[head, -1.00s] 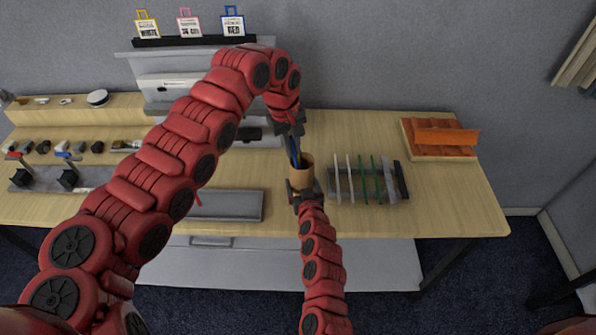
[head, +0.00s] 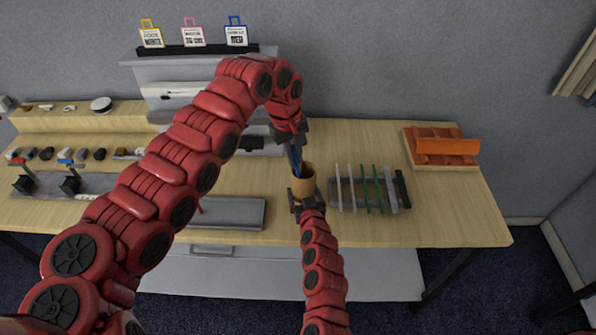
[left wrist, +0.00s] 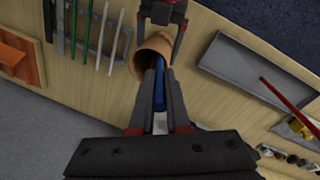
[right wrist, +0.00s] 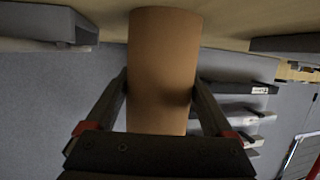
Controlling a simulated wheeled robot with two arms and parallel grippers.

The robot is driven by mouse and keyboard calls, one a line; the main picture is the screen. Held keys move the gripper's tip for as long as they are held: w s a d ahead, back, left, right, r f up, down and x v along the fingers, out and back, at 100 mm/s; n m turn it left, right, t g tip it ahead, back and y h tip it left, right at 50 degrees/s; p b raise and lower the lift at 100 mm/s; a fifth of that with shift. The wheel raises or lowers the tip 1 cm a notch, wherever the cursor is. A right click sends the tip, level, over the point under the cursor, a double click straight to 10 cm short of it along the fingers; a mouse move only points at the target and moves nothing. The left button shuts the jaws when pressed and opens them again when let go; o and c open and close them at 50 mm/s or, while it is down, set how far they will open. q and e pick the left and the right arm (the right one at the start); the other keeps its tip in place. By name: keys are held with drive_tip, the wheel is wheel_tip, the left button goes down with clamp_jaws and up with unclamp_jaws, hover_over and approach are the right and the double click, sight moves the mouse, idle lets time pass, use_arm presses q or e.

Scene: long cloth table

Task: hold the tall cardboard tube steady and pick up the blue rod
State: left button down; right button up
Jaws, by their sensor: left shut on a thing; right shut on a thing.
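The tall cardboard tube (head: 303,187) stands upright near the table's front middle, its open top showing. My right gripper (head: 306,203) is shut around the tube from the front; the right wrist view shows the tube (right wrist: 162,50) between its fingers. The blue rod (head: 296,160) sticks up out of the tube. My left gripper (head: 291,138) is above the tube, shut on the rod's upper part. In the left wrist view the blue rod (left wrist: 159,90) runs between the fingers into the tube's mouth (left wrist: 153,48). The rod's lower end is hidden inside the tube.
A rack with white, green and dark rods (head: 370,193) stands close right of the tube. A grey tray (head: 228,213) lies to the left. An orange ribbed block on a wooden tray (head: 440,147) is at the back right. Bare table lies between them.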

use_arm(q)
wheel_tip(320, 180, up, 10)
drive_tip(key=shift+r, duration=0.1)
idle(0.4)
use_arm(e)
drive_tip(key=o, duration=1.1)
drive_tip(key=shift+s, duration=0.1)
